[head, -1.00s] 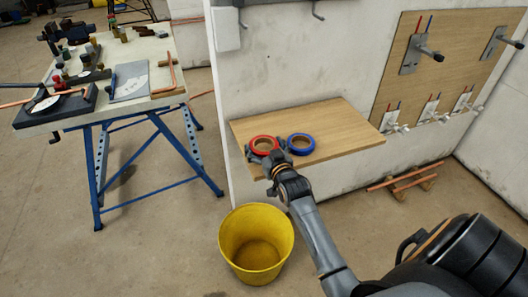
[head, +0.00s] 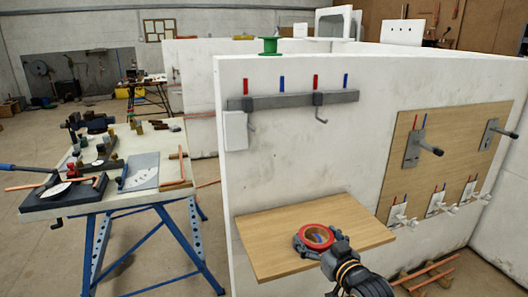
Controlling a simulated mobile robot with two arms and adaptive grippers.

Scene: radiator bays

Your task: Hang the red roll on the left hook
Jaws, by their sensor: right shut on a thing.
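The red roll (head: 318,229) is a red ring. It appears in front of the wooden shelf (head: 270,228) in the head view; I cannot tell how far it is above the board. My right gripper (head: 318,246) is shut on the red roll, its arm coming up from the lower right. The left hook (head: 251,123) hangs from a grey rail (head: 290,101) on the white wall, above the shelf, and looks empty. My left gripper is out of view.
A second hook (head: 321,116) hangs to the right on the same rail. A white box (head: 235,131) sits just left of the left hook. A wooden panel (head: 450,150) with valves is on the right. A cluttered workbench (head: 120,190) stands at left. The wall between shelf and rail is clear.

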